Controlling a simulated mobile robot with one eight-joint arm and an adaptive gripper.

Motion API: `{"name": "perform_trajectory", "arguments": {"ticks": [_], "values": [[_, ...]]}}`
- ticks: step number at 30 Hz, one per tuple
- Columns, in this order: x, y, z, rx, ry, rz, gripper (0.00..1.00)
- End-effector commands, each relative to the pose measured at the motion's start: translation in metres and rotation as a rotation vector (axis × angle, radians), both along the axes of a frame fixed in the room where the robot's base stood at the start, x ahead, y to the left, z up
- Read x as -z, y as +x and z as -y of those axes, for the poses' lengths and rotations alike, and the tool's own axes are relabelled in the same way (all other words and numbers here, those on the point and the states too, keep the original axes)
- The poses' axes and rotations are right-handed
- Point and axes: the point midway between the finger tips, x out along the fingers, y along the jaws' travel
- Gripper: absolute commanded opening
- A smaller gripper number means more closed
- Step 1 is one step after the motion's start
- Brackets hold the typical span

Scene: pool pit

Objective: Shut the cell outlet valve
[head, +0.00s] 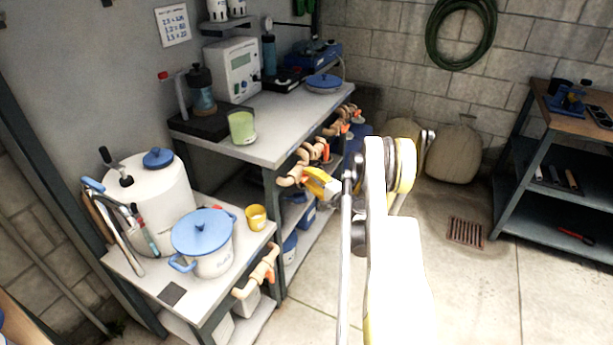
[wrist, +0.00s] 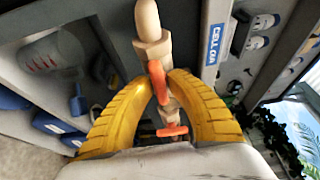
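The valve is a tan pipe fitting (wrist: 152,46) with an orange lever handle (wrist: 157,82), seen in the wrist view. A blue-and-white label (wrist: 214,45) with lettering like "CELL" sits beside it on the bench edge. My gripper (wrist: 160,78) has its two yellow fingers on either side of the orange handle, with the tips close against it. A second orange piece (wrist: 172,131) shows lower down between the fingers. In the head view my gripper (head: 306,181) is at the bench front, by the nearest tan pipe (head: 290,181) of the row; the handle there is mostly hidden.
Several similar tan valves (head: 320,150) line the bench front behind. Another valve (head: 262,271) is on the lower bench, below a yellow cup (head: 256,217) and a blue-lidded pot (head: 203,240). The floor (head: 480,290) on the right is clear, with a drain grate (head: 467,232).

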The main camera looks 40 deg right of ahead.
Motion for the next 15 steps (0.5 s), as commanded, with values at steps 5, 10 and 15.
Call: {"name": "perform_trajectory", "arguments": {"ticks": [5, 10, 15], "values": [[0.0, 0.0002, -0.0002, 0.0, 0.0, 0.0, 0.0], [-0.0001, 0.0003, -0.0002, 0.0, 0.003, -0.001, 0.0], [-0.0005, 0.0005, -0.0001, 0.0, 0.03, -0.012, 0.0]]}}
